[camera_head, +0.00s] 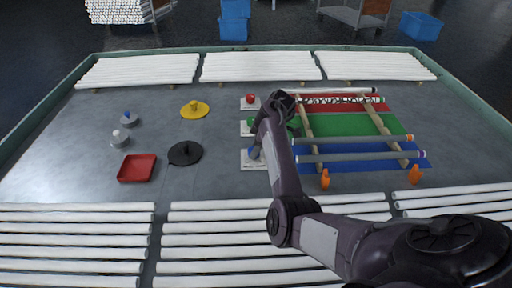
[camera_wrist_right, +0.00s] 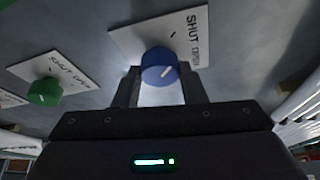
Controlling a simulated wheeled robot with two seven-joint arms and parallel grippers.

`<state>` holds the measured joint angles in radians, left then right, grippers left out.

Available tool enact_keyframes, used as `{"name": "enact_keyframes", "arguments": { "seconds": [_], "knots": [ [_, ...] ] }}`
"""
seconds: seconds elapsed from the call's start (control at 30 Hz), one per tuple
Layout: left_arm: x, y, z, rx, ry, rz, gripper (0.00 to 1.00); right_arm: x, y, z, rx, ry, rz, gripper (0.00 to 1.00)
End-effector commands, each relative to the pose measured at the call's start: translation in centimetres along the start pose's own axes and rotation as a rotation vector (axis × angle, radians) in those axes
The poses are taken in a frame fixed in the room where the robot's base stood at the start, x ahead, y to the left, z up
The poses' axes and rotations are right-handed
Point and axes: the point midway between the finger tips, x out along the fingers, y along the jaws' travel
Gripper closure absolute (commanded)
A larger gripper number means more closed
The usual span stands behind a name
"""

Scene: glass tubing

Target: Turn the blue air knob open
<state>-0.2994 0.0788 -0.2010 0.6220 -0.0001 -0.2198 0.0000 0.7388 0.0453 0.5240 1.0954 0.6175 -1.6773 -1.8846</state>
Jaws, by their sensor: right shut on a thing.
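The blue air knob (camera_head: 254,153) sits on a white plate (camera_head: 247,165) at the near end of a column of knobs. In the right wrist view the blue knob (camera_wrist_right: 159,66) has a short white mark slanting up to the right, and its plate (camera_wrist_right: 140,40) reads SHUT, with a second word partly readable. My right gripper (camera_head: 260,146) reaches down over the knob. In the wrist view the right gripper (camera_wrist_right: 160,78) has one finger on each side of the knob and is shut on it. My left gripper is not in view.
A green knob (camera_wrist_right: 44,91) on its own plate is beside the blue one, and a red knob (camera_head: 250,98) is beyond. A red tray (camera_head: 137,168) and black disc (camera_head: 185,153) are left.

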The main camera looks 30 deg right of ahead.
Motion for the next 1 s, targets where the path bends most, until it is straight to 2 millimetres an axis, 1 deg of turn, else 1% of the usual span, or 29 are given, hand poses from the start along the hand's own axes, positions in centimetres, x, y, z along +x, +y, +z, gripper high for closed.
{"name": "enact_keyframes", "arguments": {
  "seconds": [0.27, 0.47, 1.0],
  "knots": [
    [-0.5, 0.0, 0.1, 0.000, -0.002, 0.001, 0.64, -0.2, 0.0, -0.1, 0.034, 0.001, 0.013, 0.85],
    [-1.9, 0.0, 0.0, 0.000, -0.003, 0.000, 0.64, -0.3, -0.2, -0.2, 0.128, 0.001, 0.052, 0.85],
    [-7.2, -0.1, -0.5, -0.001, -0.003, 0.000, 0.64, -0.5, -0.5, -0.3, 0.583, -0.001, 0.241, 0.85]
  ]
}}
